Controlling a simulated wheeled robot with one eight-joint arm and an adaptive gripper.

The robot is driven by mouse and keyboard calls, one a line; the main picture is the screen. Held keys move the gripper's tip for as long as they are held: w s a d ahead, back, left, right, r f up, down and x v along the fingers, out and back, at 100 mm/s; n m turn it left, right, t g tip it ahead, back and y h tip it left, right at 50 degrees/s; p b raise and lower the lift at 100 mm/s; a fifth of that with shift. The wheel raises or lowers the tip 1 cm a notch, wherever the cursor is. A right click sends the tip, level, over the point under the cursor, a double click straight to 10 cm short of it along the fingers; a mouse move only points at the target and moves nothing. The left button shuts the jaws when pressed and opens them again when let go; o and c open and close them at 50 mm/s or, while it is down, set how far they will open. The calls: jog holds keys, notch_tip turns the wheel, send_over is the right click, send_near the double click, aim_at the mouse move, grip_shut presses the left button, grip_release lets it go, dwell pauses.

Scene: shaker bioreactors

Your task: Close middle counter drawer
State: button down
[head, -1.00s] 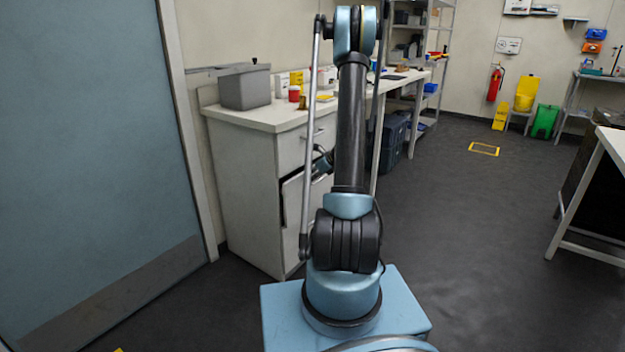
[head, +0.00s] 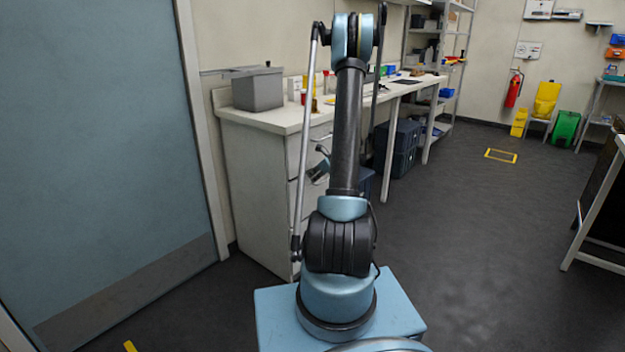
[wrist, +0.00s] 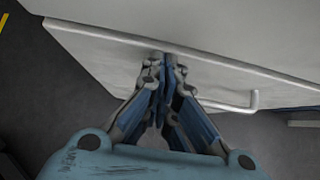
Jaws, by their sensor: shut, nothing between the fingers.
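The white counter cabinet (head: 255,185) stands at left of centre in the head view, partly behind my arm. Its middle drawer (head: 311,198) is below the top drawer, and its front looks about level with the cabinet face, with no dark gap showing. My gripper (wrist: 167,62) is shut and empty, with its fingertips at a pale panel edge in the wrist view, touching or very close. A bar handle (wrist: 245,104) is to the right of the fingers. In the head view my gripper is mostly hidden behind my arm and a rod.
A grey bin (head: 258,90) and small bottles stand on the countertop (head: 290,118). Dark blue crates (head: 398,145) are under the bench beyond. A blue door (head: 100,150) is at the left. The floor at right is open up to a white-framed table (head: 600,200).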

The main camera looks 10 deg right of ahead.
jog(key=shift+w, duration=0.25)
jog(key=shift+s+d, duration=0.15)
jog(key=shift+s, duration=0.15)
jog(key=s+d+f+v, duration=0.1)
jog(key=s+f+v, duration=0.1)
jog(key=v, duration=1)
jog(key=s+a+r+n+g+h, duration=0.1)
jog(key=s+a+r+n+g, duration=0.1)
jog(key=s+a+r+n, duration=0.6)
jog(key=s+a+r+n+g+h, duration=0.1)
jog(key=s+a+r+n, duration=0.1)
jog(key=s+a+n, duration=0.7)
jog(key=s+f+n+g+h, duration=0.1)
jog(key=s+f+n+h, duration=0.2)
jog(key=s+n, duration=0.8)
jog(key=shift+s+f+n+g+h, duration=0.35)
jog(key=shift+s+f, duration=0.35)
jog(key=shift+s, duration=5.9)
